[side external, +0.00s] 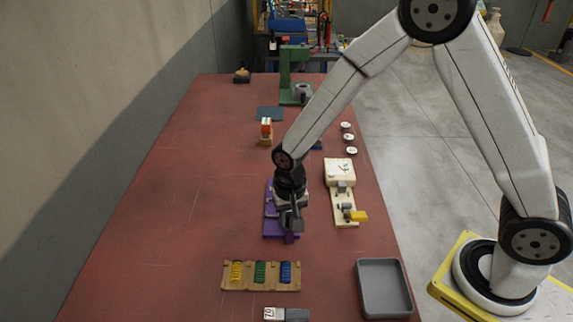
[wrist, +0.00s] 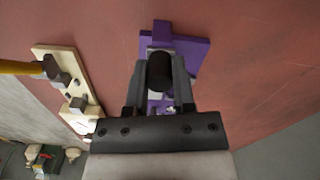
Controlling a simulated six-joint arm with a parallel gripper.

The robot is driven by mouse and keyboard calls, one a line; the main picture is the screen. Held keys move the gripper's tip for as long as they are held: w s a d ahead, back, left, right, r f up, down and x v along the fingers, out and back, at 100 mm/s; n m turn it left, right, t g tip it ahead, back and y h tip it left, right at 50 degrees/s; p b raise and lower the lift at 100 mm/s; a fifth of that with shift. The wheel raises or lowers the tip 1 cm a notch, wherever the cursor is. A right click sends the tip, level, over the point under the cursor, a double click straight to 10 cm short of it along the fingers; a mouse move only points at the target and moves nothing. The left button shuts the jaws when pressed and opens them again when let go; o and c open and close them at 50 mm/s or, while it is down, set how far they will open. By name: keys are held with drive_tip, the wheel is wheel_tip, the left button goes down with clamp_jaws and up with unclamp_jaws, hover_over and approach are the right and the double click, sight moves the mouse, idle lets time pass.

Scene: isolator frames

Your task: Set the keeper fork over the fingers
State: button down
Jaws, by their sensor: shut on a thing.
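My gripper (wrist: 160,85) is shut on a black round-ended knob (wrist: 160,72), which fills the space between its fingers. I cannot tell from its visible end whether the knob belongs to the keeper fork. In the side view my gripper (side external: 291,222) is over the purple frame (side external: 274,229), and hides much of it. The purple frame also shows in the wrist view (wrist: 190,48), behind and below the held knob, with a grey part beside it. The frame's fingers are mostly hidden, and I cannot tell whether the held piece touches them.
A cream frame (side external: 345,208) with a yellow handle (side external: 357,216) stands close on the right. A wooden rack (side external: 247,284) with yellow, green and blue pieces and a grey tray (side external: 383,288) are at the front. A green press (side external: 286,75) stands at the back. The left of the table is clear.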

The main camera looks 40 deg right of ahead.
sight(290, 213)
drive_tip(key=shift+w+d, duration=0.2)
drive_tip(key=shift+w, duration=0.1)
drive_tip(key=shift+r, duration=0.1)
drive_tip(key=shift+c, duration=2.3)
unclamp_jaws()
drive_tip(key=shift+s+r, duration=0.1)
drive_tip(key=shift+r, duration=3.75)
drive_tip(key=s+d+n+t, duration=0.1)
drive_tip(key=s+d+n, duration=0.1)
drive_tip(key=s, duration=0.1)
drive_tip(key=s+d+n, duration=0.2)
drive_tip(key=s+d, duration=0.1)
drive_tip(key=s, duration=0.1)
drive_tip(key=s+d+r+n+t, duration=0.1)
drive_tip(key=s+d+n, duration=0.1)
drive_tip(key=s+d, duration=0.1)
drive_tip(key=shift+s+d+t, duration=0.25)
drive_tip(key=shift+s+t, duration=0.05)
drive_tip(key=shift+s, duration=0.2)
